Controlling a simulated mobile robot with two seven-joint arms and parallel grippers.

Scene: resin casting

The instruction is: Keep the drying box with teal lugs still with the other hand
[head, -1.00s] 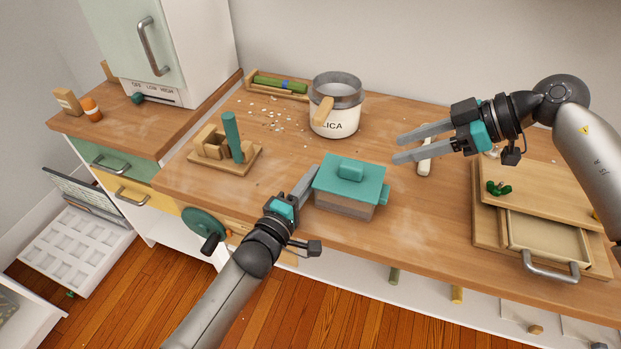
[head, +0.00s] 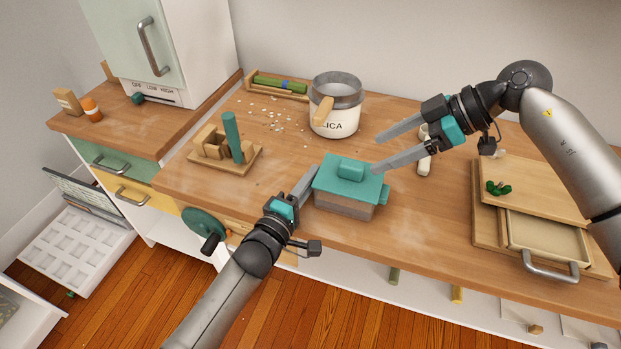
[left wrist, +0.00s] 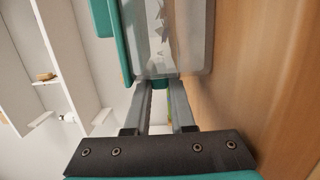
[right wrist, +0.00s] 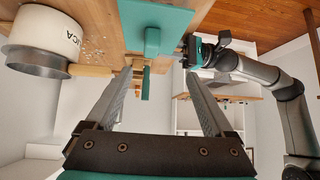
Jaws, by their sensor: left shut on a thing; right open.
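The drying box (head: 345,205) stands on the bench with its teal lid (head: 330,176) on top and a teal lug (head: 386,193) at its right end. The lid has a block-shaped teal handle (head: 351,169). My left gripper (head: 311,178) is shut at the box's left end, on the lug there; the fingers mostly hide that lug. In the left wrist view, the box (left wrist: 185,40) is just beyond the fingertips. My right gripper (head: 378,154) is open and empty, above and right of the lid. The right wrist view shows the handle (right wrist: 152,42) beyond its fingers.
A silica tub (head: 333,120) with a scoop stands behind the box. A wooden stand with a teal post (head: 233,138) is to the left. A wooden board and drawer unit (head: 545,195) is at right.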

